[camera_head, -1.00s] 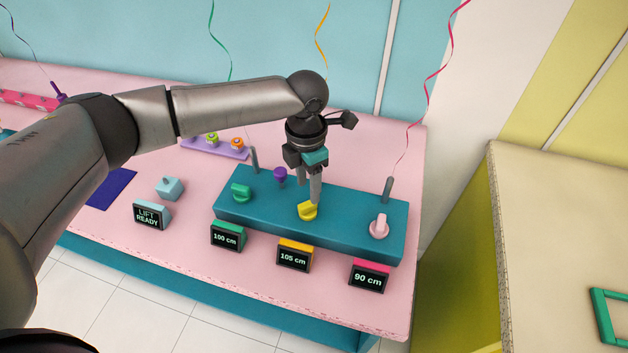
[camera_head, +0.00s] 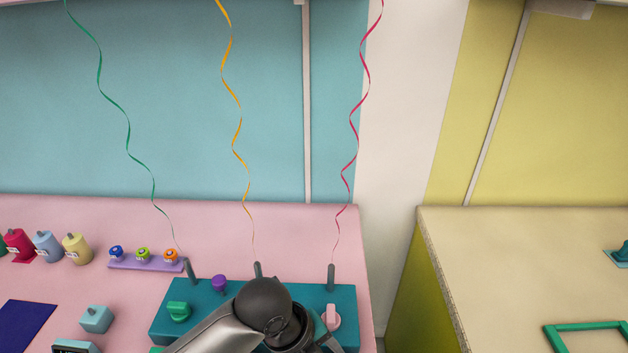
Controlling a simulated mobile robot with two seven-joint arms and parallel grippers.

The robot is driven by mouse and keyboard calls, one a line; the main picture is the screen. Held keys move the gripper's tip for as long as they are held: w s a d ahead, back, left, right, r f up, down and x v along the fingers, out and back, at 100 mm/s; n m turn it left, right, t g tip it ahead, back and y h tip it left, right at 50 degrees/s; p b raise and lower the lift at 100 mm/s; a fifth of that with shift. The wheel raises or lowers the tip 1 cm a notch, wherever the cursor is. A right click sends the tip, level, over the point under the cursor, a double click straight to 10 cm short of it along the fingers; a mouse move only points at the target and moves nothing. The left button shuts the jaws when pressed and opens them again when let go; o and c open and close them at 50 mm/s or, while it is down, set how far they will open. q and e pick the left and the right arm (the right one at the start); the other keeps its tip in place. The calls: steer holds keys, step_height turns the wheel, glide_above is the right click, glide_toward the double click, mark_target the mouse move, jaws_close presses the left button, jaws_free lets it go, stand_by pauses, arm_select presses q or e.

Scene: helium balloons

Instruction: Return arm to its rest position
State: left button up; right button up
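My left arm comes in from the bottom and reaches over the teal console (camera_head: 346,300). Its wrist covers the console's middle, and its gripper is hidden below the wrist and the picture's lower edge. The console has a green knob (camera_head: 178,311) on the left, a pink knob (camera_head: 331,317) on the right and a purple knob (camera_head: 219,283) at the back. The yellow knob is hidden behind my wrist. Green (camera_head: 128,130), orange (camera_head: 237,130) and red (camera_head: 354,130) ribbons rise from grey posts on the console. My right gripper is not in view.
The pink table (camera_head: 60,210) also holds colored canisters (camera_head: 77,249), a purple rack (camera_head: 150,265) with small spools, a light blue block (camera_head: 97,319) and a dark blue mat (camera_head: 22,325). A beige counter (camera_head: 490,270) with a green frame (camera_head: 585,338) stands to the right.

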arm_select(q)
steer(key=s+a+f+n+t+y, duration=0.1)
steer(key=s+a+n, duration=0.4)
steer(key=n, duration=0.4)
steer(key=s+a+n+y, duration=0.2)
steer(key=s+a+n, duration=0.1)
steer(key=a+n, duration=0.55)
steer(key=s+a+f+n+t+y, duration=0.1)
steer(key=s+a+n, duration=0.3)
steer(key=n, duration=0.7)
step_height(320, 180, down, 29)
steer(key=s+g+b, duration=0.1)
steer(key=s+b, duration=0.1)
steer(key=b, duration=0.5)
steer(key=s+a+f+b, duration=0.1)
steer(key=s+f+b, duration=0.1)
steer(key=s+f, duration=0.5)
steer(key=s+a+f+g+b, duration=0.1)
steer(key=s+a+f+b, duration=0.1)
steer(key=s+f, duration=0.6)
steer(key=shift+f+m+b, duration=0.35)
steer(key=shift+f, duration=0.9)
